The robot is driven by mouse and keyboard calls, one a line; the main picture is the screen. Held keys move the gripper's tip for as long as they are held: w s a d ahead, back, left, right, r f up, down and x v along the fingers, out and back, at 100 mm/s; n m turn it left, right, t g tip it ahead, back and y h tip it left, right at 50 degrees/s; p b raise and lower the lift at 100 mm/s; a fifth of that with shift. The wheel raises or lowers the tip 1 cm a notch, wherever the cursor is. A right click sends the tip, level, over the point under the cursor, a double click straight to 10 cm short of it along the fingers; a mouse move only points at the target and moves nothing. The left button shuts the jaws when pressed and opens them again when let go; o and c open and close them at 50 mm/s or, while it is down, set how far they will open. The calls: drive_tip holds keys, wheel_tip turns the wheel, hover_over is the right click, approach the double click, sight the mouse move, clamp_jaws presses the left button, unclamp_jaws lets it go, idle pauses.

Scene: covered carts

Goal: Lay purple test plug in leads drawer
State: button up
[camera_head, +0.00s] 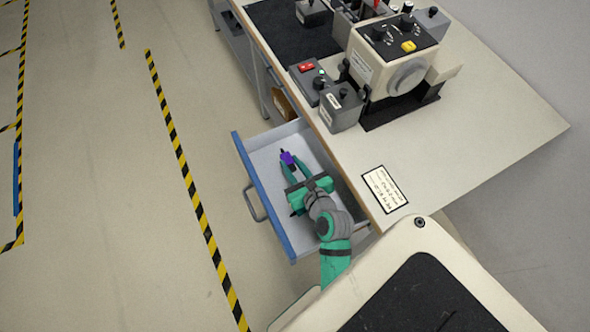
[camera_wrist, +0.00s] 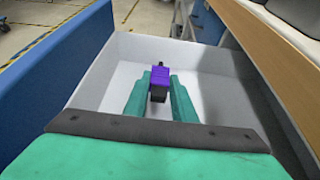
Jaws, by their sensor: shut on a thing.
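The purple test plug (camera_head: 287,157) is a small purple block with dark ends. It also shows in the wrist view (camera_wrist: 160,76) between the fingertips. My gripper (camera_head: 290,165) is shut on the plug; its green fingers (camera_wrist: 155,98) lie on either side of it. The open drawer (camera_head: 262,154) has a blue front and a pale grey inside. The gripper and plug are over the drawer's floor, inside its walls as seen from above. I cannot tell whether the plug touches the floor. The visible drawer floor is otherwise bare.
The bench top (camera_head: 480,110) overhangs the drawer's right side. It carries a large beige device (camera_head: 392,62), a grey box (camera_head: 341,108) and a box with a red switch (camera_head: 309,80). A printed label (camera_head: 385,189) lies near the bench edge. The floor left of the drawer is clear.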

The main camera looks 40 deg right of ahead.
drive_tip(key=shift+f, duration=2.2)
drive_tip(key=shift+f, duration=0.25)
drive_tip(key=o, duration=1)
drive_tip(key=shift+r, duration=0.2)
drive_tip(key=shift+s+r, duration=0.15)
drive_tip(key=shift+s, duration=0.2)
drive_tip(key=v, duration=1.1)
drive_tip(key=shift+s+a+r, duration=0.1)
drive_tip(key=shift+s, duration=0.05)
